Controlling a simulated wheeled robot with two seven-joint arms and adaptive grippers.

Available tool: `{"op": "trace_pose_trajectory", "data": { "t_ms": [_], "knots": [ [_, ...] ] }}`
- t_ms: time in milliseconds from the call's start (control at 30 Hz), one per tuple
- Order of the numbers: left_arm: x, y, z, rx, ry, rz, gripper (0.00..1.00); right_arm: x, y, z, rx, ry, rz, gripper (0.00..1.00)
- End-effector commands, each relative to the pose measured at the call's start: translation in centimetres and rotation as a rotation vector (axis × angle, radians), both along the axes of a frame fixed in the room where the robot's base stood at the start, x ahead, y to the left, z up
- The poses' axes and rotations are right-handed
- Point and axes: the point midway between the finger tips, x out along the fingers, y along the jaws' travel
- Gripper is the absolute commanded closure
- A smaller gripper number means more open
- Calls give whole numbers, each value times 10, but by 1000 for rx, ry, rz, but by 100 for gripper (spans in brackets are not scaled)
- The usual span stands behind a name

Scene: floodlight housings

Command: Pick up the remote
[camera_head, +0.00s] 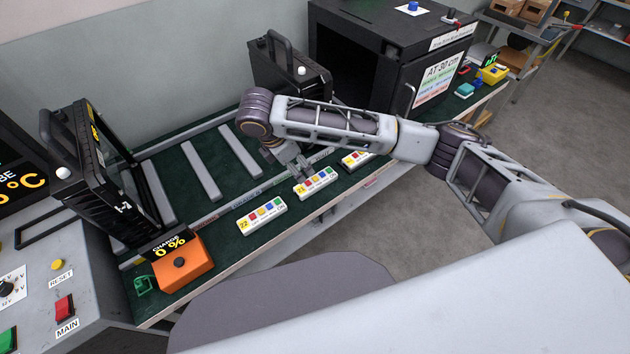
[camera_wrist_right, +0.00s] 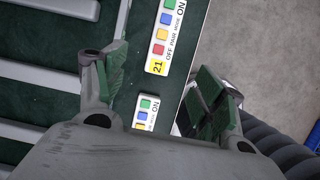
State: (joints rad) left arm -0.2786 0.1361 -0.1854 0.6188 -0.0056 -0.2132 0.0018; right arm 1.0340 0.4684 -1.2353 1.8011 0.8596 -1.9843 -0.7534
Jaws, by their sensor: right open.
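Three white remotes with coloured buttons lie in a row along the front edge of the green bench. The remote marked 22 (camera_head: 261,216) is at the left, the one marked 21 (camera_head: 317,184) in the middle, and a third (camera_head: 357,158) is partly behind my right arm. My right gripper (camera_head: 301,172) is open and points down just behind remote 21. In the right wrist view, remote 21 (camera_wrist_right: 170,32) lies ahead of the open fingers (camera_wrist_right: 160,88). The end of another remote (camera_wrist_right: 147,112) shows between them, its label hidden. My left gripper is out of view.
An orange box (camera_head: 182,265) with a charge display stands at the left front. Black floodlight housings stand at the left (camera_head: 85,180) and back (camera_head: 290,68). A black chamber (camera_head: 385,55) is at the back right. Grey rails (camera_head: 201,171) cross the green bench.

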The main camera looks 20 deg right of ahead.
Motion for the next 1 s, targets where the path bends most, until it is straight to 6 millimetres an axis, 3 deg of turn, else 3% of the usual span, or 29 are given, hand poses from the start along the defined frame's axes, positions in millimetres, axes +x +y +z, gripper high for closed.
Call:
{"op": "trace_pose_trajectory", "data": {
  "t_ms": [200,633,1000],
  "knots": [
    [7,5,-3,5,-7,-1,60,3,-11,7,-50,11,21,30],
    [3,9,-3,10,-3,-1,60,3,-12,6,-51,12,23,30],
    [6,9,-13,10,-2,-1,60,5,-21,-21,-50,15,22,30]
  ]
}}
